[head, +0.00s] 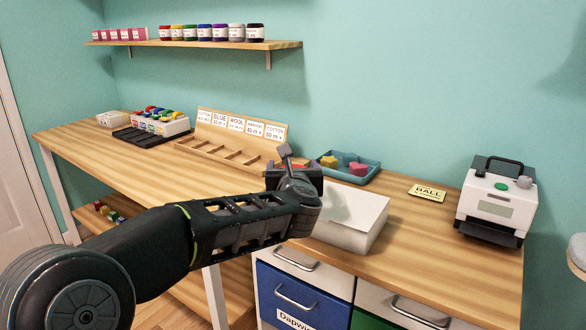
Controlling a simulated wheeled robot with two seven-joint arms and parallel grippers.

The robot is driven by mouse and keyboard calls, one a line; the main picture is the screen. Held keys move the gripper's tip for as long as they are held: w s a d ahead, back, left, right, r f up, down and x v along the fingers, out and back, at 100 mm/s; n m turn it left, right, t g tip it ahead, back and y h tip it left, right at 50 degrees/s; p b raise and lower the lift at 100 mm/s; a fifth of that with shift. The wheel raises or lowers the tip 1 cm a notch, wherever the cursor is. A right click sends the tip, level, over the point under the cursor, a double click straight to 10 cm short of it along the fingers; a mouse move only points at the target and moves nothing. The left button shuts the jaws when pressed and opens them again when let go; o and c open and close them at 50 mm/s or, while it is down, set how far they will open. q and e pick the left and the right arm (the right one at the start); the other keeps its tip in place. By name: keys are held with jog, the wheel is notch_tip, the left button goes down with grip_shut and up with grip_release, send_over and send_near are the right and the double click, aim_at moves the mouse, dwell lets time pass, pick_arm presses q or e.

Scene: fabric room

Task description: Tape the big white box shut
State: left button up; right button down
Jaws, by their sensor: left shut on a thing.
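The big white box (350,219) stands on the wooden worktop, right of the middle and near the front edge. Its top looks flat and closed, but I cannot make out a seam or tape on it. My left arm reaches in from the lower left, and my left gripper (291,172) is at the box's back left corner, in front of part of it. The left gripper is shut on a small dark grey thing (284,151), mostly hidden by the gripper, so I cannot tell what it is. Whether it touches the box is unclear. My right gripper is not in view.
A blue tray (368,181) with coloured pieces lies behind the box. A yellow card (427,193) and a white machine (497,203) are to the right. A wooden rack (225,152) with labels stands left. Drawers (303,290) are below.

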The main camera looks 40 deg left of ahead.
pick_arm(q)
jog(key=shift+b, duration=1.05)
dwell(2.8)
jog(key=shift+d, duration=0.2)
dwell(0.4)
jog(key=shift+w+d, duration=0.1)
jog(key=shift+d, duration=1.2)
jog(key=shift+d, duration=0.1)
jog(key=shift+w+d, duration=0.1)
jog(key=shift+d, duration=1.25)
jog(key=shift+w+d+b, duration=0.1)
jog(key=shift+d+b, duration=0.3)
jog(key=shift+d, duration=1.1)
jog(key=shift+d, duration=0.1)
jog(key=shift+w+d, duration=0.1)
jog(key=shift+d, duration=1.25)
